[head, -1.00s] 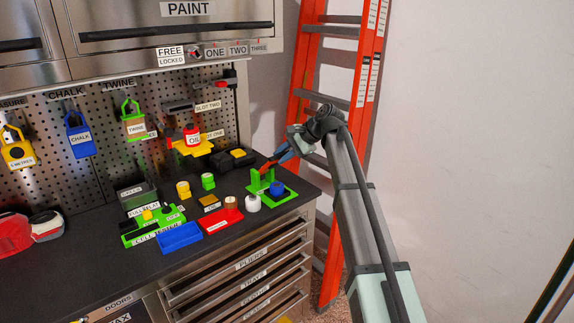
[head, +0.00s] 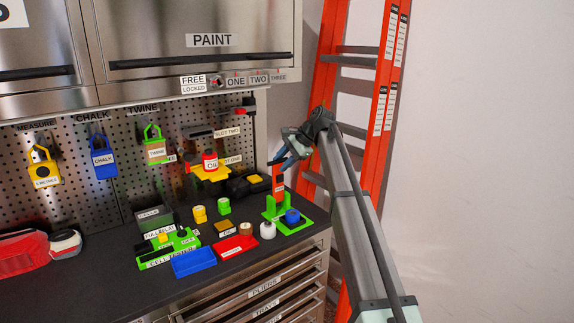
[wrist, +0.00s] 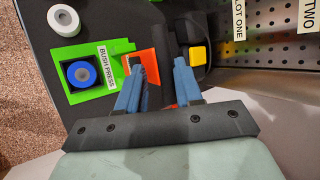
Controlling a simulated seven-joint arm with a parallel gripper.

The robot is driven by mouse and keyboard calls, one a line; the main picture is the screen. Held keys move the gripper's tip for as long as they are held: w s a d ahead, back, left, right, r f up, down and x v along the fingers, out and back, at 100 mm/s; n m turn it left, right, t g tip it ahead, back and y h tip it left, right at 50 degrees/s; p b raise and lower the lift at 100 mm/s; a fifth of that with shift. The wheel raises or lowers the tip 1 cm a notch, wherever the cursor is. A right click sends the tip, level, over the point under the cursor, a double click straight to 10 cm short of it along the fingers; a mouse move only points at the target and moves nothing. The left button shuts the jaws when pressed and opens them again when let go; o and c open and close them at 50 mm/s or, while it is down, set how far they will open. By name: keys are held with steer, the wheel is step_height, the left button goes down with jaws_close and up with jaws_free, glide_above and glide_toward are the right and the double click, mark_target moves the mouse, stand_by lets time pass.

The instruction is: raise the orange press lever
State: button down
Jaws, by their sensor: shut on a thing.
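The orange press lever (head: 278,180) stands nearly upright at the back of the green bush press (head: 270,214) in the head view. In the wrist view the lever (wrist: 151,66) shows as an orange piece by my blue fingers. My gripper (head: 284,161) is at the lever's upper end, shut on it; the fingers (wrist: 158,80) hide part of it in the wrist view. A blue ring-shaped bush (head: 292,215) sits on the press base, beside the "BUSH PRESS" label (wrist: 106,67).
A white round piece (head: 267,230), a red tray (head: 236,247) and a blue tray (head: 194,262) stand left of the press. A black item with a yellow block (head: 255,179) lies behind it. The orange ladder (head: 378,130) stands right of the bench.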

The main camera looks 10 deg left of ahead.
steer(key=shift+w+a+f, duration=0.15)
steer(key=shift+w+a, duration=0.25)
steer(key=shift+a, duration=0.1)
steer(key=shift+w+a, duration=0.1)
steer(key=shift+a, duration=0.1)
steer(key=c, duration=1.1)
jaws_free()
steer(key=shift+d, duration=0.1)
steer(key=v, duration=1.4)
steer(key=shift+s+d, duration=0.15)
steer(key=shift+s, duration=0.1)
